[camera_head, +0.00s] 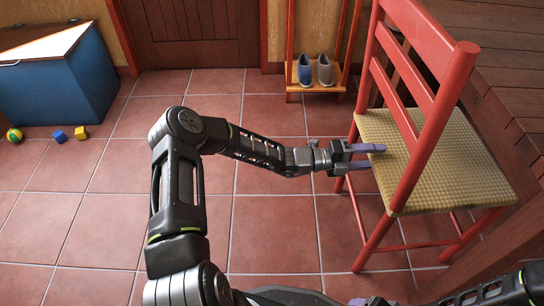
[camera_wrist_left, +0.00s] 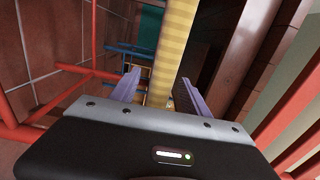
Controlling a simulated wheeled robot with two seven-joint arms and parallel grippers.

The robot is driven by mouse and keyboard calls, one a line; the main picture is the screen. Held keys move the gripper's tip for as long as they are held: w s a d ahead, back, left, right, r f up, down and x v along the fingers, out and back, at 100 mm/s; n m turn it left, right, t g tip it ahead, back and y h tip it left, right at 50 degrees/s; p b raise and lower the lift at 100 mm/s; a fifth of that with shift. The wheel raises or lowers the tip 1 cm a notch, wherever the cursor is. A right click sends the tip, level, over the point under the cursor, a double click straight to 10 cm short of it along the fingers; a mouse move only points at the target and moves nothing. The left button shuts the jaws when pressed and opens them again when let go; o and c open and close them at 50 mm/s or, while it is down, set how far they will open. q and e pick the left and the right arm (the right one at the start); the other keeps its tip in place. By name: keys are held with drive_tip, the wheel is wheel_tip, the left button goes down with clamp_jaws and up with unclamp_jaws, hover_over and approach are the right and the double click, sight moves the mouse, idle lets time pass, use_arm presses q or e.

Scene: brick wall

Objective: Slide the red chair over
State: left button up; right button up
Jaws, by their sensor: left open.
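The red chair (camera_head: 440,100) stands upright at the right in the head view, with a yellow-green woven seat (camera_head: 465,170). My left gripper (camera_head: 372,157) is at the seat's left edge, level with it, with its purple fingers open. In the left wrist view the seat edge (camera_wrist_left: 175,45) appears as a yellow strip between the two spread fingers of the left gripper (camera_wrist_left: 160,90). I cannot tell whether either finger touches it. My right gripper (camera_head: 370,301) shows only in part at the bottom edge of the head view, and its opening is unclear.
A dark wooden table (camera_head: 505,50) stands close at the chair's right. A small rack (camera_head: 333,84) with blue-grey shoes (camera_head: 315,70) is behind. A blue chest (camera_head: 60,85), a ball (camera_head: 14,135) and small blocks (camera_head: 81,132) lie left.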

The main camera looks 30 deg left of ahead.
use_arm(q)
drive_tip(key=shift+a, duration=0.1)
drive_tip(key=shift+s+a+r+p, duration=0.15)
drive_tip(key=shift+a+p, duration=0.05)
drive_tip(key=shift+p, duration=0.15)
drive_tip(key=p+v, duration=0.5)
drive_tip(key=v, duration=0.6)
drive_tip(key=shift+a, duration=0.1)
